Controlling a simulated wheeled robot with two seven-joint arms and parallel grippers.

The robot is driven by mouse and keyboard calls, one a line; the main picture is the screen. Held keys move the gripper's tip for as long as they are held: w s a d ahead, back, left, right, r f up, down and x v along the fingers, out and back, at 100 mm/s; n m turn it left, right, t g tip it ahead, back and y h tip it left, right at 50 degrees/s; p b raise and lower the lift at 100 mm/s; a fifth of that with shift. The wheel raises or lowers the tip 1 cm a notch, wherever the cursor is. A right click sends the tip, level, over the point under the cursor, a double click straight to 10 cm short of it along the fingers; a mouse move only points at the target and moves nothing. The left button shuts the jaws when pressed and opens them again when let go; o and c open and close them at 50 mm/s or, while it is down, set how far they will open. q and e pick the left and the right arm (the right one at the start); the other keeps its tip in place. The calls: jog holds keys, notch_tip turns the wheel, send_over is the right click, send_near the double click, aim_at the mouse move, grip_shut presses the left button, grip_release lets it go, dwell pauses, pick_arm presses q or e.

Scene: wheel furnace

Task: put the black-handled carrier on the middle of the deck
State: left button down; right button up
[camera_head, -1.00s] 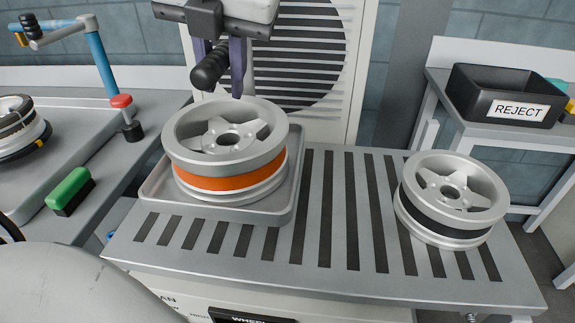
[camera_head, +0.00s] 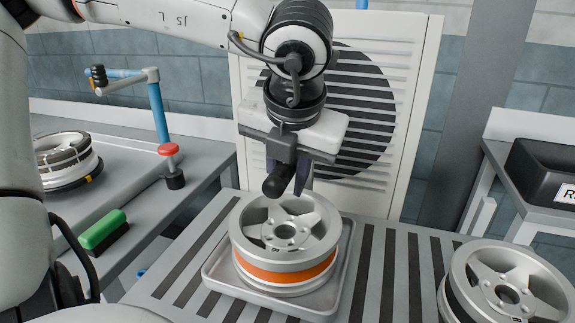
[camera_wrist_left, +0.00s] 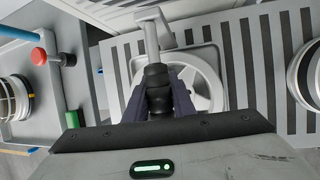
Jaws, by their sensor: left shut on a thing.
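The carrier is a grey square tray (camera_head: 212,282) with a black grip (camera_head: 277,182) on a grey post. It bears a silver wheel with an orange band (camera_head: 290,277). The tray is over the slatted deck (camera_head: 372,300), with bare slats on both sides of it; I cannot tell whether it touches the slats. My left gripper (camera_head: 290,188) is shut on the black grip, above the wheel's back rim. The grip also shows between the fingers in the left wrist view (camera_wrist_left: 157,85), with the post (camera_wrist_left: 150,35) beyond it. My right gripper is out of view.
A silver wheel with a black band (camera_head: 500,288) sits at the deck's right. A louvred panel (camera_head: 405,110) stands behind. A side bench at left holds a green brush (camera_head: 103,228), a red-topped knob (camera_head: 170,160) and another wheel (camera_head: 65,160). The reject bin (camera_head: 545,172) is at right.

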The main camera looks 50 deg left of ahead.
pick_arm(q)
jog(key=shift+w+f, duration=0.1)
jog(key=shift+f, duration=1.1)
jog(key=c, duration=1.5)
grip_release()
jog(key=shift+f, duration=0.15)
jog(key=v, duration=1.2)
jog(key=shift+p, duration=0.3)
